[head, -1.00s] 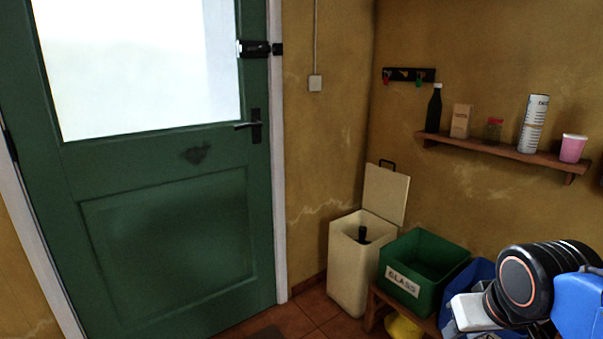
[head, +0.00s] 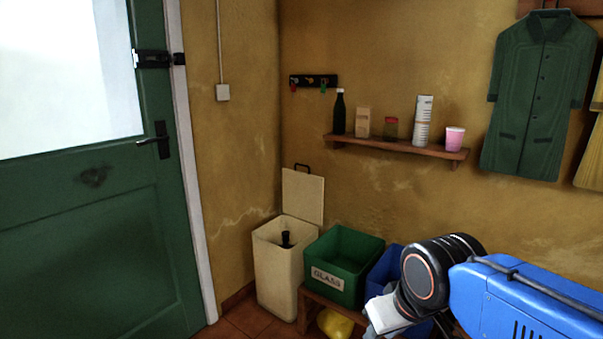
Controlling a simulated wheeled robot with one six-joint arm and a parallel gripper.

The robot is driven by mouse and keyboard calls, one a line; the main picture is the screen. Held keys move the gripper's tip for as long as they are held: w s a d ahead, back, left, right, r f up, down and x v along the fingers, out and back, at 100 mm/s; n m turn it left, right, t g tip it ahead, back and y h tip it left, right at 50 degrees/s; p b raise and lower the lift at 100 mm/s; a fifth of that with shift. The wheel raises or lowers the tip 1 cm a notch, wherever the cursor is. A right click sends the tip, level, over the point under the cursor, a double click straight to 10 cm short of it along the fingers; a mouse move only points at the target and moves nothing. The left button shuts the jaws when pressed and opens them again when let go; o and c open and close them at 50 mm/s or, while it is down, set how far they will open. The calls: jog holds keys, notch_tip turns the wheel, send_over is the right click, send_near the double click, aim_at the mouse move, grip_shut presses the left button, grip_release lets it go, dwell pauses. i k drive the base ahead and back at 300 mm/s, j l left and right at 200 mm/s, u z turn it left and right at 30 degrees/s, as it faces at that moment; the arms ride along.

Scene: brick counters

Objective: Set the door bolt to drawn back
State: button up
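The door bolt (head: 152,59) is a black fitting near the upper right edge of the green door (head: 118,243), beside the glass pane. Its far end reaches a black keeper (head: 179,59) on the white door frame. The bolt is too small to tell whether it is shot or drawn back. The black door handle (head: 157,140) is below it. My blue and black arm shows at the lower right, far from the bolt. Its gripper fingers cannot be made out.
A cream bin (head: 275,270) with its lid up, a green GLASS crate (head: 337,284) and a blue crate (head: 384,268) stand along the right wall. A shelf (head: 400,146) holds a bottle, cans and a pink cup. A green coat (head: 540,95) hangs at the right.

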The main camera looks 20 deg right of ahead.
aim_at(161, 58)
jog(key=i+j+z, duration=0.2)
jog(key=i+j, duration=0.25)
jog(key=i+j+z, duration=0.2)
jog(key=i+j, duration=0.35)
jog(key=i+j+z, duration=0.2)
jog(key=i+j, duration=0.25)
jog(key=j, duration=0.2)
jog(key=i+j, duration=0.3)
jog(key=i, duration=0.25)
jog(key=k+j+u, duration=0.1)
jog(key=u, duration=0.7)
jog(key=j, duration=0.05)
